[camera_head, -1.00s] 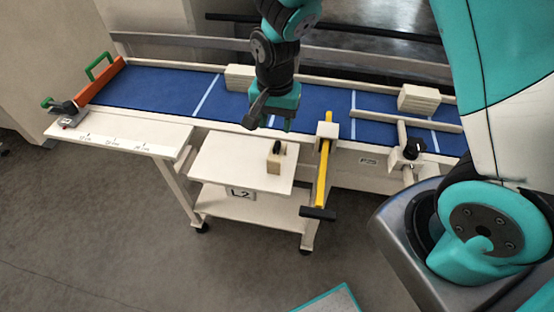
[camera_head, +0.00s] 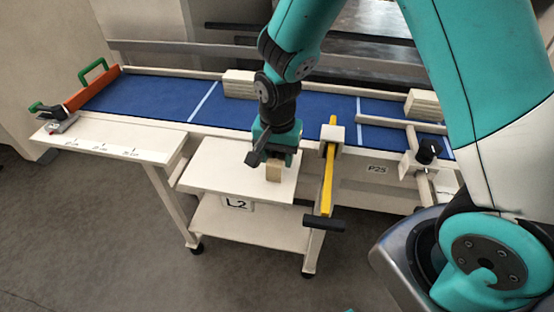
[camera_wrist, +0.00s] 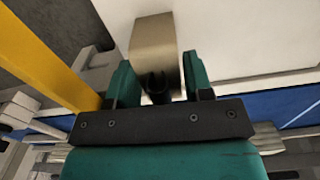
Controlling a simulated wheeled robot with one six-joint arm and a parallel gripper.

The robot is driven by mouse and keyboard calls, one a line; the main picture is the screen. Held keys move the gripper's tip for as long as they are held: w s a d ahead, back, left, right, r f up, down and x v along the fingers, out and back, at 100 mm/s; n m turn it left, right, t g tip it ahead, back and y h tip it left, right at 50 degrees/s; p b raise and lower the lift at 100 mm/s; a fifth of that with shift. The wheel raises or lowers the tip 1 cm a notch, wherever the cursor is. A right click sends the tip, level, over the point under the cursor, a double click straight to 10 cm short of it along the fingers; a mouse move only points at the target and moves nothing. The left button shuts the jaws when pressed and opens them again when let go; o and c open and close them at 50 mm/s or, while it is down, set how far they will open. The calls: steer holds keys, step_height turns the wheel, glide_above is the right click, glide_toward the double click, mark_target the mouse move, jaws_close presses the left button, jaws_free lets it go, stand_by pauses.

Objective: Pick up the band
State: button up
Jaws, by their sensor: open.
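The band is a small tan, kraft-coloured block-like piece (camera_head: 273,173) on the white top of the cart (camera_head: 215,170). In the wrist view the band (camera_wrist: 153,32) lies just ahead of and between the two green fingers, with a dark part near its lower end. My gripper (camera_head: 275,155) is over the cart top, right above the band, fingers pointing down. In the wrist view my gripper (camera_wrist: 157,72) is open, with a finger on either side of the band's near end. I cannot tell whether the fingers touch it.
A yellow bar (camera_head: 328,180) with a black handle stands close to the right of the cart. Behind is a blue conveyor (camera_head: 150,92) with pale blocks (camera_head: 238,84) on it. A white ledge (camera_head: 110,140) with an orange stop (camera_head: 93,88) is at left.

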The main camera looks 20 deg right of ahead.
steer(key=c, duration=0.5)
steer(key=shift+r, duration=0.15)
